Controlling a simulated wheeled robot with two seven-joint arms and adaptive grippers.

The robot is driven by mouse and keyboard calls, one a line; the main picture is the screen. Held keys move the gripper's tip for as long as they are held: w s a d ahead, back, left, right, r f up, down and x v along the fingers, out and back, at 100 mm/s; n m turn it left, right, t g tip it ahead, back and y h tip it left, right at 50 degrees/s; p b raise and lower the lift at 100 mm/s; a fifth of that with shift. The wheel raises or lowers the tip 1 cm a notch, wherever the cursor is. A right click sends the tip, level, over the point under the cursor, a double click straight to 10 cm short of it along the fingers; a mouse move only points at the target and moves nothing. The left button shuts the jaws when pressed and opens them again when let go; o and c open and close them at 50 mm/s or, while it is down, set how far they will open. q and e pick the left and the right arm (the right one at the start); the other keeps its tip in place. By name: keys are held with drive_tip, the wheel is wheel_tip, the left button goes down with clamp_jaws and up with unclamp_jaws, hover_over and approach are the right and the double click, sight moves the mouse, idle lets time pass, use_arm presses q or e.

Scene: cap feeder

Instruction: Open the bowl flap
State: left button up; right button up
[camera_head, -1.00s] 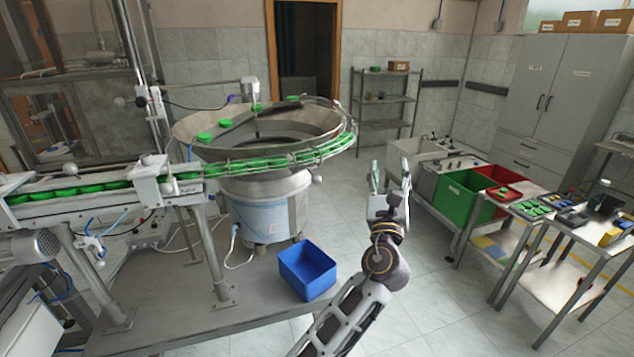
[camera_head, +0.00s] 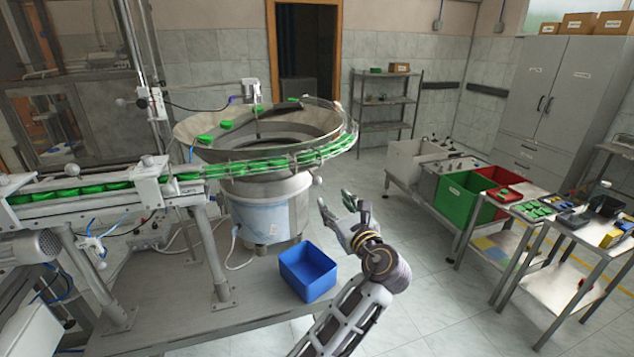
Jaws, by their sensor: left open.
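The metal feeder bowl (camera_head: 245,154) stands on a grey and light-blue drum base (camera_head: 268,212) at the left centre. Green caps lie in it and along its outer spiral track (camera_head: 293,160). A flap with small round knobs appears at the bowl's right side, with one knob (camera_head: 318,181) below the track; I cannot tell for sure whether the flap is open or shut. My left gripper (camera_head: 335,205) is open and empty, to the right of the drum base and below the bowl rim, apart from both. Its fingers point up and left. My right gripper is not in view.
A blue bin (camera_head: 307,270) stands on the feeder's metal platform (camera_head: 180,315), below and left of my left gripper. A cap conveyor (camera_head: 80,187) runs left from the bowl. A green bin (camera_head: 462,198) and tables stand to the right. The floor between is clear.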

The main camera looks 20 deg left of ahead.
sight(319, 183)
use_arm(q)
drive_tip(key=shift+w, duration=0.1)
idle(0.3)
drive_tip(key=p+x, duration=0.2)
drive_tip(key=x, duration=1)
drive_tip(key=shift+w+a+r, duration=0.1)
drive_tip(key=shift+a, duration=0.1)
drive_tip(key=shift+w+a+p, duration=0.3)
drive_tip(key=shift+w+a, duration=0.1)
drive_tip(key=shift+w, duration=0.1)
clamp_jaws()
